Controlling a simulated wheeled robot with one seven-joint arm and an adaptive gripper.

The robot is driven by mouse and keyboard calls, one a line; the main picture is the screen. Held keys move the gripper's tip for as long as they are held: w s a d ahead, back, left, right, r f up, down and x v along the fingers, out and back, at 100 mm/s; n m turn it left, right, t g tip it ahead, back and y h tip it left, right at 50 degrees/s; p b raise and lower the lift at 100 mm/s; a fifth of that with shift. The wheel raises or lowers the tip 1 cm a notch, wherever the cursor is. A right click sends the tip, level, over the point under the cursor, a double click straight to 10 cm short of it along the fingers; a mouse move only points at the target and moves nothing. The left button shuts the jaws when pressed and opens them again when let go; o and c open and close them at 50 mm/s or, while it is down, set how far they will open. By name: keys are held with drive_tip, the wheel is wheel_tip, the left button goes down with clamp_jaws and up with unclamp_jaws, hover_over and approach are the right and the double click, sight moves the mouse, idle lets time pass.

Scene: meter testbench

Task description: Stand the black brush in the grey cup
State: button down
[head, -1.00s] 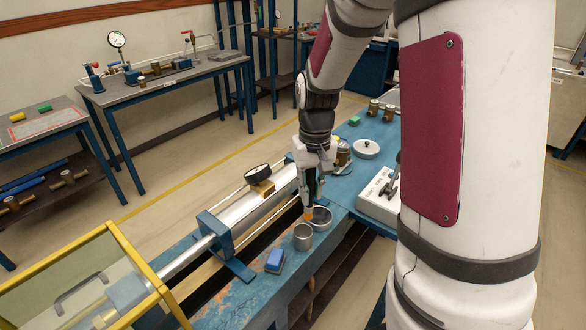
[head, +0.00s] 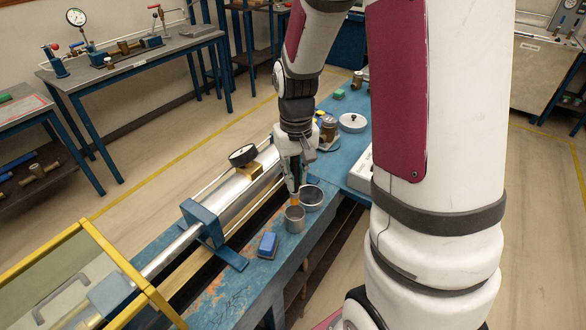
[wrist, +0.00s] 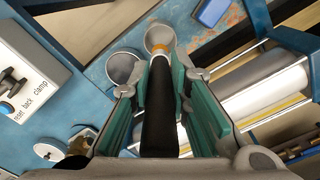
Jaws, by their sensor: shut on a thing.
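My gripper (head: 293,182) points down and is shut on the black brush (wrist: 160,115), whose dark handle lies between the green-lined fingers in the wrist view. The brush's orange and white lower end points toward the smaller grey cup (head: 294,220). In the wrist view this end overlaps the same cup (wrist: 158,34); I cannot tell whether it is inside the rim. A wider grey metal cup (head: 312,199) stands close beside it, and also shows in the wrist view (wrist: 122,68). Both cups are upright on the blue bench.
A blue block (head: 267,245) lies in front of the cups. A metal cylinder rig with a black gauge (head: 243,155) runs along their left. A white lidded dish (head: 353,122) and brown fittings stand farther back. The bench edge is close on the right.

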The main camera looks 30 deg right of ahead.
sight(296, 159)
drive_tip(key=shift+f+b, duration=1.3)
drive_tip(key=shift+f, duration=2.25)
drive_tip(key=c, duration=1.4)
unclamp_jaws()
wheel_tip(296, 159, up, 12)
drive_tip(key=shift+a+r, duration=0.1)
